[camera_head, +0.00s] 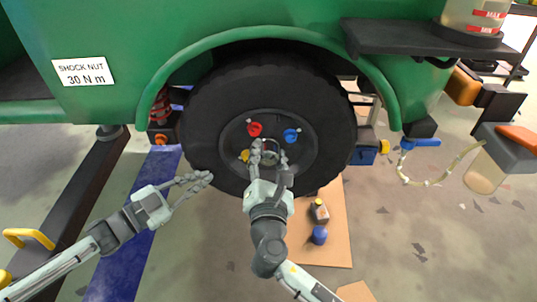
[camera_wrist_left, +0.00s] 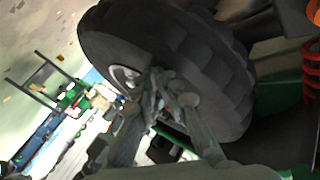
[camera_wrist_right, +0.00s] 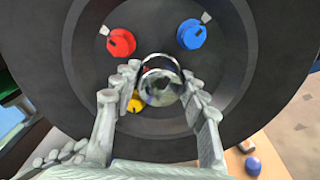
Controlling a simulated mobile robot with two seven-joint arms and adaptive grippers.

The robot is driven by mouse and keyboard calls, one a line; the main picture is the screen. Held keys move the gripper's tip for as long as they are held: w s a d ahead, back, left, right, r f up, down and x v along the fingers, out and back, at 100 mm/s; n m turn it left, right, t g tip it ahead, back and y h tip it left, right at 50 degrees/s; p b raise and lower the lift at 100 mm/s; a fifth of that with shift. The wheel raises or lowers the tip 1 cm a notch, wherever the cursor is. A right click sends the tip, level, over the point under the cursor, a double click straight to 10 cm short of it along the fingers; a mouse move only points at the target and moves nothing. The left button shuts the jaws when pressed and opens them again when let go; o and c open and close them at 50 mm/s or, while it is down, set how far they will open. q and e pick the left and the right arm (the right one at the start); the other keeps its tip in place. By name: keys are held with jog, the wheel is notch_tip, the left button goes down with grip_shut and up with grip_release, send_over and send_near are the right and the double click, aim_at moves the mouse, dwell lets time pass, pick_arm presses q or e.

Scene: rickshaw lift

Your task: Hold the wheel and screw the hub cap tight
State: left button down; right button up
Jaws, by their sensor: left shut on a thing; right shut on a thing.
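The wheel (camera_head: 208,110) is a black tyre with a dark disc, mounted under the green fender. The hub cap (camera_wrist_right: 161,85) is a shiny silver cylinder at the disc's centre. My right gripper (camera_head: 270,156) is shut on the hub cap, with a finger on each side of it in the right wrist view. My left gripper (camera_head: 208,178) is shut on the wheel at the tyre's lower left edge. In the left wrist view its fingers (camera_wrist_left: 165,95) overlap the tyre's side, and the exact contact is hidden.
A red knob (camera_head: 254,129), a blue knob (camera_head: 291,135) and a yellow knob (camera_head: 244,156) surround the hub cap. A cardboard sheet (camera_head: 330,240) with small items lies below. A dark ramp beam (camera_head: 85,190) stands at left. A hose with a blue handle (camera_head: 420,142) hangs at right.

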jog(key=o, duration=1.2)
jog(key=s, duration=1.2)
jog(key=shift+s+r, duration=0.1)
jog(key=shift+c, duration=0.3)
